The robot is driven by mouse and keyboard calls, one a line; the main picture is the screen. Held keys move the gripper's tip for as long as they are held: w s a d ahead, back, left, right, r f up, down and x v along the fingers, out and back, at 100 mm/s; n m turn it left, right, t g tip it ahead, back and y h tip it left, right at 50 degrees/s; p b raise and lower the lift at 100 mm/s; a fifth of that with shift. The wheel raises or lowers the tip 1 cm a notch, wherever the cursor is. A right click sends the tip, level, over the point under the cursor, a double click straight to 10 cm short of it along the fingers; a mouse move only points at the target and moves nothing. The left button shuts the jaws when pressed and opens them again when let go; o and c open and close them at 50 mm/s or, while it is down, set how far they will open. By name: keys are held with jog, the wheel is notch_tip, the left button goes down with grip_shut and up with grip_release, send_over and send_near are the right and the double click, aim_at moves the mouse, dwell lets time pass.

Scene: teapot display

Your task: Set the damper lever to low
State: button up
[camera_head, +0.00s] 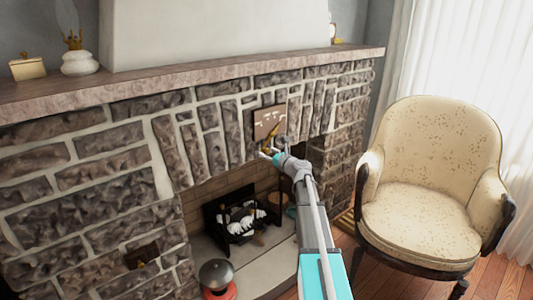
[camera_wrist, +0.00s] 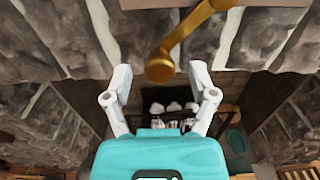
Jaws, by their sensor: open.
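The damper lever (camera_head: 270,138) is a brass arm on a brown plate (camera_head: 269,120) set in the stone above the fireplace opening. In the wrist view the lever (camera_wrist: 182,38) slants down from the upper right and ends in a round knob. My gripper (camera_head: 274,153) is at the lever's lower end. In the wrist view my gripper (camera_wrist: 160,72) is open, with one finger on each side of the knob. Gaps show between the knob and both fingertips; depth contact cannot be told. The plate's markings are too small to read.
The firebox holds a dark grate (camera_head: 237,218) with pale logs. A mantel (camera_head: 180,85) runs above with a white vase (camera_head: 80,63). A cream armchair (camera_head: 430,165) stands to the right. A dark kettle-like object (camera_head: 216,274) stands on the hearth at lower left.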

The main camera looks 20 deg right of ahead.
jog(key=shift+w+a, duration=0.15)
jog(key=shift+w, duration=0.55)
grip_shut()
